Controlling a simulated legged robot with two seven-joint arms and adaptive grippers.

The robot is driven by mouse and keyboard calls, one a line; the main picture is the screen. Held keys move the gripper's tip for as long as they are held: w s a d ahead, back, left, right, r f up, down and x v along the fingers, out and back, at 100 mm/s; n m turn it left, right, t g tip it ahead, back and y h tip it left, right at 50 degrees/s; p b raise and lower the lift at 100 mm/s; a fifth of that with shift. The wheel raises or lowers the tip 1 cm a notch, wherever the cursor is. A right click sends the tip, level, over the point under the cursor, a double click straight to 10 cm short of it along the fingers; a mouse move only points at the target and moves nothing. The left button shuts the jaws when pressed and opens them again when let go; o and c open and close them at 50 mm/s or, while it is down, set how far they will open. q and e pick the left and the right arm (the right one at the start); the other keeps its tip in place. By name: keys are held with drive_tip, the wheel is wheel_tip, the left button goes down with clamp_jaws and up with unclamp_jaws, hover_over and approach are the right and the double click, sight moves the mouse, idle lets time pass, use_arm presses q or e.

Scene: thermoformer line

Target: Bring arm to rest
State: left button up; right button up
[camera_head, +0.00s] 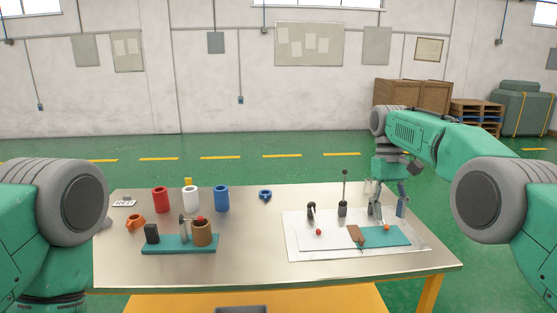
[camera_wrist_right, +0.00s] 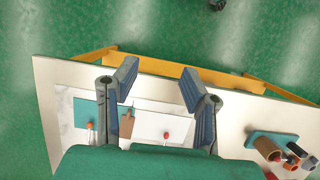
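My right arm (camera_head: 430,130) reaches out over the right part of the table, forearm high and wrist pointing down. My right gripper (camera_head: 387,208) hangs above the teal plate at the back right of the white sheet. In the right wrist view my right gripper (camera_wrist_right: 157,83) has its two fingers wide apart with nothing between them. Of my left arm only the shoulder part (camera_head: 70,200) shows at the left edge of the head view; my left gripper is out of view.
On the left stand red (camera_head: 160,200), white (camera_head: 191,199) and blue (camera_head: 221,199) cylinders, and a teal-based fixture (camera_head: 165,247). The table's middle is clear.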

drive_tip(key=s+a+f+t+b, duration=0.1)
drive_tip(key=s+f+b, duration=0.1)
drive_tip(key=f, duration=0.9)
drive_tip(key=s+f+b, duration=0.1)
drive_tip(key=s+f, duration=0.1)
drive_tip(key=f, duration=1)
drive_tip(key=s+f+b, duration=0.3)
drive_tip(key=s+f, duration=0.7)
drive_tip(key=f, duration=0.4)
drive_tip(key=s+d+f+t+b, duration=0.1)
drive_tip(key=s+f, duration=0.3)
drive_tip(key=s, duration=0.3)
drive_tip(key=s+f+t+b, duration=0.1)
drive_tip(key=s+f, duration=0.3)
drive_tip(key=s, duration=0.3)
drive_tip(key=s+d+r+t+b, duration=0.1)
drive_tip(key=s+d+r+b, duration=0.1)
drive_tip(key=s, duration=1.5)
drive_tip(key=shift+r+b, duration=0.4)
drive_tip(key=shift+r, duration=0.1)
drive_tip(key=shift+d, duration=0.1)
